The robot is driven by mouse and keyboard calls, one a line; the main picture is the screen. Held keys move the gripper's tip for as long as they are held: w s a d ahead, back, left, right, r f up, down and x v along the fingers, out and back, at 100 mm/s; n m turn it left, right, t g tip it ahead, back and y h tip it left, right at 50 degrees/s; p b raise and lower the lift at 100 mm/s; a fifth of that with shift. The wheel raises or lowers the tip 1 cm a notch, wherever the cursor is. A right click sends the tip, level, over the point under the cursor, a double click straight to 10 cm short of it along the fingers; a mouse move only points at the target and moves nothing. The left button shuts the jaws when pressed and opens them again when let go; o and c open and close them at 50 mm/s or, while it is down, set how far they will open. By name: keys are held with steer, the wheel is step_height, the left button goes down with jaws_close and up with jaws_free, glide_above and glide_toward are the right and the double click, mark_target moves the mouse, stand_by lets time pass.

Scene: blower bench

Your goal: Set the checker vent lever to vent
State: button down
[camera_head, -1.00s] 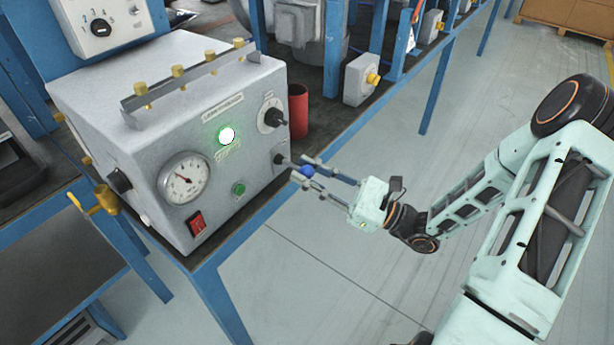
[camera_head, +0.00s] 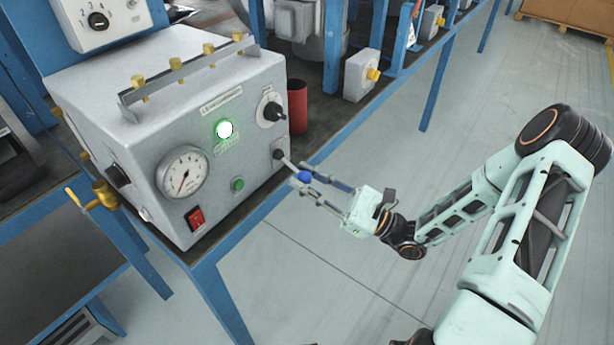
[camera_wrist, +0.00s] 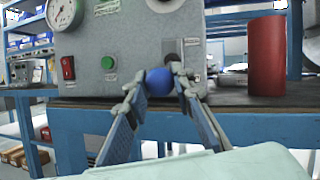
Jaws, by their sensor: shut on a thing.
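The checker (camera_head: 215,165) is a grey box on the bench with a round gauge and a lit green lamp. The vent lever (camera_head: 289,162) comes out of a dark pivot at the lower right of its front panel. The lever slopes down and outward to a blue ball knob (camera_head: 305,177). My gripper (camera_head: 302,177) is shut on the knob from the right. In the wrist view the blue knob (camera_wrist: 159,82) sits between the two fingers (camera_wrist: 156,88). The pivot is partly hidden behind the fingers there, and any position marks are unreadable.
A black selector knob (camera_head: 271,112) is just above the lever. A red cylinder (camera_head: 298,107) stands right of the checker. The gauge (camera_head: 182,173), red switch (camera_head: 195,218) and green button (camera_head: 238,185) are to the left. Open floor lies in front of the bench.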

steer(key=shift+f, duration=0.2)
steer(key=c, duration=1.7)
jaws_free()
steer(key=shift+a, duration=0.1)
steer(key=shift+o, duration=0.2)
steer(key=shift+r, duration=0.1)
steer(key=v, duration=1.2)
